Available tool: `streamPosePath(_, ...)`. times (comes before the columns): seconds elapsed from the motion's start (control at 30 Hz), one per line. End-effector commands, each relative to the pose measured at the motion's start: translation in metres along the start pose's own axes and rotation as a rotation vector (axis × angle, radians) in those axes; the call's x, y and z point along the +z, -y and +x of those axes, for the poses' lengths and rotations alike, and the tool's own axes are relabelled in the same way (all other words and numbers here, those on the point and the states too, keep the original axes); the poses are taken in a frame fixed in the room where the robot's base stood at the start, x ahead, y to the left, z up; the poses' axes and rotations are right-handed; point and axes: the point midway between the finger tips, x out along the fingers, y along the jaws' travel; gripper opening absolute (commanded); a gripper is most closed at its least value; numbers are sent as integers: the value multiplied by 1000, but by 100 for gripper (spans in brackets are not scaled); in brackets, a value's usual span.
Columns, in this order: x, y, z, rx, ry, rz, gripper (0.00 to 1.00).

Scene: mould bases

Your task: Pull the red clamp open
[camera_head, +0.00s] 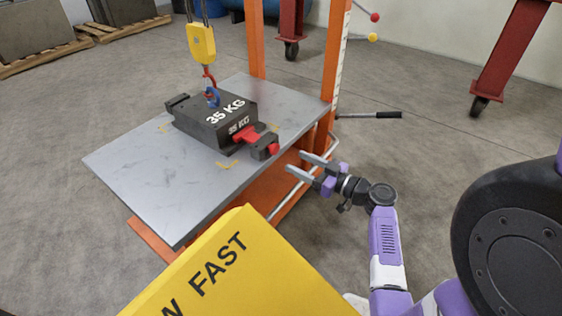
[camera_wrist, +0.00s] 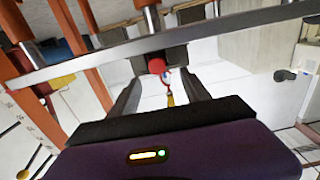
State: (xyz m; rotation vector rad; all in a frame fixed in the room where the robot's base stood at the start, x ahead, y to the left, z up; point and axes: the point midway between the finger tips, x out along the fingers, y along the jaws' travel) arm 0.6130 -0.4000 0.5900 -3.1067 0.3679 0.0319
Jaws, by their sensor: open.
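The red clamp (camera_head: 246,134) sits at the near right end of a black mould base (camera_head: 206,122) marked 35 KG. A dark block (camera_head: 263,149) with a red piece lies by its outer end. My gripper (camera_head: 298,163) is open and empty, just off the table's right edge, with its fingers pointing toward the clamp and apart from it. In the wrist view, a red rounded part of the clamp (camera_wrist: 157,66) shows against a dark block, roughly between my gripper's fingers (camera_wrist: 161,77). The clamp's far side is hidden there.
The mould base rests on a grey table plate (camera_head: 130,180) with an orange frame (camera_head: 333,60). A yellow hoist hook (camera_head: 202,44) hangs over it. A black-gripped lever (camera_head: 370,115) sticks out at right. A yellow sign (camera_head: 245,275) stands in front.

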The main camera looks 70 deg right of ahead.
Motion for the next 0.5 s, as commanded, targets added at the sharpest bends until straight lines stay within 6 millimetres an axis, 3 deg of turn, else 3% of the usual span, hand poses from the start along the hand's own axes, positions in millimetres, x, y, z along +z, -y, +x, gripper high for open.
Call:
streamPosePath(0.17,-4,-7,7,-1,-26,-12,55)
streamPosePath(0.5,-5,-6,57,-1,-24,-11,55)
